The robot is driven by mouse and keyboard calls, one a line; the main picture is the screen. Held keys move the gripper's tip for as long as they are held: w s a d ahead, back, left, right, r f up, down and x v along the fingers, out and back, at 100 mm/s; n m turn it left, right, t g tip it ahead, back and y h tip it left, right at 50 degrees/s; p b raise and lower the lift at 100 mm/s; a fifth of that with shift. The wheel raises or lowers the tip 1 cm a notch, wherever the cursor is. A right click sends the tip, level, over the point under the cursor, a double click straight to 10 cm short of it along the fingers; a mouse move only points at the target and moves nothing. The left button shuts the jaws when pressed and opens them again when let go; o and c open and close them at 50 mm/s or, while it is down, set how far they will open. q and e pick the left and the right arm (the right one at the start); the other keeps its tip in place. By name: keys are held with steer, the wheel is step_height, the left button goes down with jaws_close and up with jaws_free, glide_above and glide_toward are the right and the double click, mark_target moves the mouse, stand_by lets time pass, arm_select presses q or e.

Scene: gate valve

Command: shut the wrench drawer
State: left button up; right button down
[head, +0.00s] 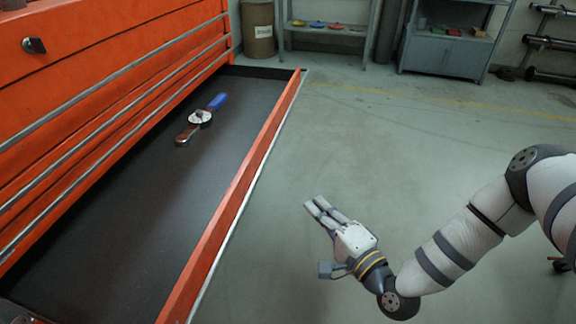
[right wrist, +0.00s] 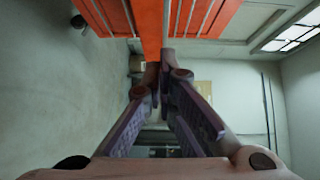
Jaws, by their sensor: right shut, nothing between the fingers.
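The wrench drawer (head: 95,225) is pulled out of the orange cabinet on the left of the head view. Its orange front panel (head: 232,207) faces my right arm. A wrench (head: 187,133) with a blue handle and a round white dial lies on the dark drawer floor. My right gripper (head: 315,204) is to the right of the drawer front, apart from it in the head view, with its fingers shut and empty. In the right wrist view its fingertips (right wrist: 158,75) come together, with an orange edge (right wrist: 152,35) beyond them. My left gripper is not in view.
The orange cabinet (head: 100,42) has several closed drawers with long metal handles above the open one. The grey floor (head: 400,140) right of the drawer is clear. A barrel (head: 258,30), a shelf (head: 325,32) and a grey cabinet (head: 440,58) stand at the back.

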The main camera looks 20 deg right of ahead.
glide_toward(265, 164)
steer(key=w+d, duration=0.2)
steer(key=d, duration=0.1)
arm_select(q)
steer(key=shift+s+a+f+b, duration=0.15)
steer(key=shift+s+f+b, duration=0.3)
arm_select(e)
steer(key=w+a, duration=0.2)
steer(key=a, duration=0.1)
steer(key=shift+w+a+f, duration=0.25)
steer(key=shift+w+a, duration=0.05)
steer(key=shift+w, duration=0.1)
steer(key=shift+a, duration=0.1)
